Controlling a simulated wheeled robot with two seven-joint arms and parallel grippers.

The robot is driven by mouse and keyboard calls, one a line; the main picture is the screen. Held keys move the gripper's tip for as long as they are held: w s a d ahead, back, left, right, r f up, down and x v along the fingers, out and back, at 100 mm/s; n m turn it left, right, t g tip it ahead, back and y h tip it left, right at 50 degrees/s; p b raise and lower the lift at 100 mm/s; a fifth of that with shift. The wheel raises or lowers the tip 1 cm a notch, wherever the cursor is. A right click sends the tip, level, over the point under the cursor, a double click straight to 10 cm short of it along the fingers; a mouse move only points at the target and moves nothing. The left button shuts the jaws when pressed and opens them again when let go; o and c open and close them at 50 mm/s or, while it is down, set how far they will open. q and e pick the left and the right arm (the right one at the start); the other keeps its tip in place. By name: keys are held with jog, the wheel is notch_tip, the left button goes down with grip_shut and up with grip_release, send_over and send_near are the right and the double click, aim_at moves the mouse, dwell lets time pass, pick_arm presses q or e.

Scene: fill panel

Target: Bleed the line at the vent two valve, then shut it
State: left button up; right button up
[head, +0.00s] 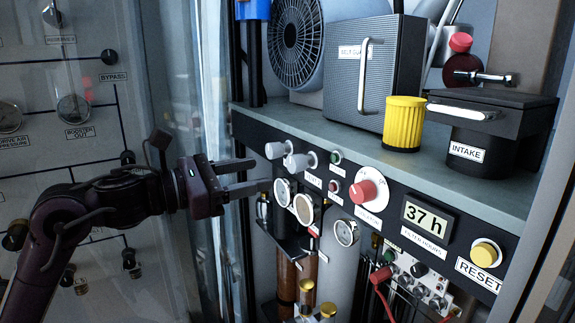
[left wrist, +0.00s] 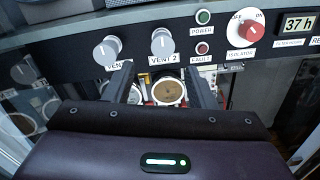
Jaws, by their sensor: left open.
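The vent two valve is a light grey knob (head: 300,162) on the dark control strip. In the left wrist view the knob (left wrist: 162,43) sits above its "VENT 2" label, just beyond and above the fingertips. A similar grey knob, the other vent (head: 276,150), is to its left. My left gripper (head: 262,174) is open and empty, left of and slightly below the knobs, apart from vent two. In the left wrist view its fingers (left wrist: 159,70) frame a round gauge lying beyond them. I cannot tell whether the valve is open. My right gripper is not in view.
Right of the vents are power and fault lamps, a red isolator knob (head: 368,190), an hours display (head: 426,218) and a yellow reset button (head: 485,253). Gauges (head: 303,208) hang below. A yellow filter (head: 404,122) and intake box (head: 488,128) stand on the shelf above.

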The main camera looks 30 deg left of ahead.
aim_at(290, 165)
pick_arm(q)
jog(key=shift+m, duration=0.5)
jog(key=p+x, duration=0.1)
jog(key=x, duration=0.1)
jog(key=p+x, duration=0.1)
jog(key=x, duration=0.1)
jog(key=r+p+x, duration=0.1)
jog(key=p+x, duration=0.1)
jog(key=shift+s+d, duration=0.1)
jog(key=shift+d, duration=0.05)
jog(key=shift+w+d+f+p, duration=0.2)
jog(key=shift+w+d+p, duration=0.2)
jog(key=shift+w, duration=0.25)
jog(key=c, duration=1)
jog(key=shift+o, duration=0.2)
